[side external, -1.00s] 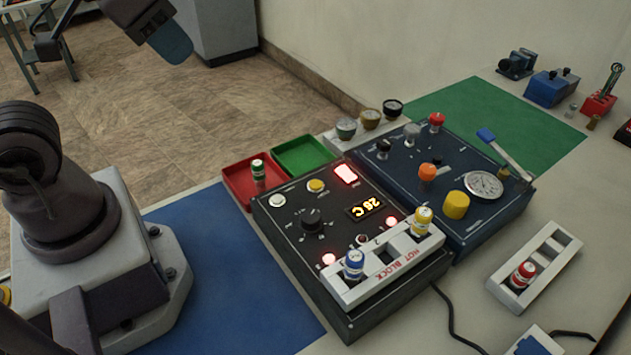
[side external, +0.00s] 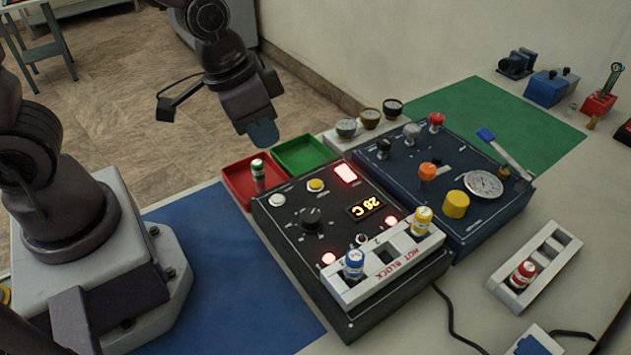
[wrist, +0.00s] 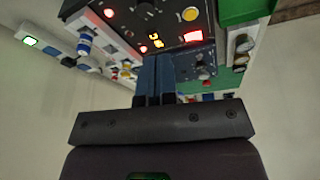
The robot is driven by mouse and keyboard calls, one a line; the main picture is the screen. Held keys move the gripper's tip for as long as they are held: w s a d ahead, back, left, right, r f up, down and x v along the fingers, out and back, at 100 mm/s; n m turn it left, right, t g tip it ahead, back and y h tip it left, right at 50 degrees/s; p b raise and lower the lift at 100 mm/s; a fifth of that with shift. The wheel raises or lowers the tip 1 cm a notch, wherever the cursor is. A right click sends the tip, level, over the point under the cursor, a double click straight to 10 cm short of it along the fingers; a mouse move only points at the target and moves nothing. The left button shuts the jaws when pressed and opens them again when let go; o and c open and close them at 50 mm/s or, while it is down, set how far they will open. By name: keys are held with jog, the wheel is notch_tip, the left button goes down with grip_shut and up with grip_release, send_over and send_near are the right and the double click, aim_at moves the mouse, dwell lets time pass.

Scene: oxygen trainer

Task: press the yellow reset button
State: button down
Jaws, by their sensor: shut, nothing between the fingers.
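The small round yellow button (side external: 316,186) is on the top face of the black hot block unit (side external: 275,222), between a white button and a lit red square. It also shows in the wrist view (wrist: 190,14) near the top edge. My gripper (side external: 264,134) is shut and empty, in the air above and behind the trays, up and to the left of the yellow button and apart from it. In the wrist view its blue fingers (wrist: 155,80) are together, and they hide part of the panels behind them.
A red tray (side external: 236,172) with a green-capped vial and a green tray (side external: 325,150) lie beside the black unit. A black knob (side external: 311,218) and vials in a white rack (side external: 402,272) are on it. A blue panel (side external: 480,225) with knobs and a lever stands to the right.

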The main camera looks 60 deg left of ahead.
jog(key=w+f+m+t, duration=0.2)
jog(key=w+f, duration=0.3)
jog(key=f, duration=0.2)
notch_tip(320, 180, up, 2)
jog(key=m+t+y, duration=0.2)
jog(key=m+t, duration=0.1)
jog(key=t, duration=0.1)
send_over(316, 185)
jog(key=shift+r, duration=0.15)
jog(key=shift+f, duration=4.4)
jog(key=shift+f, duration=0.1)
jog(key=shift+f, duration=0.35)
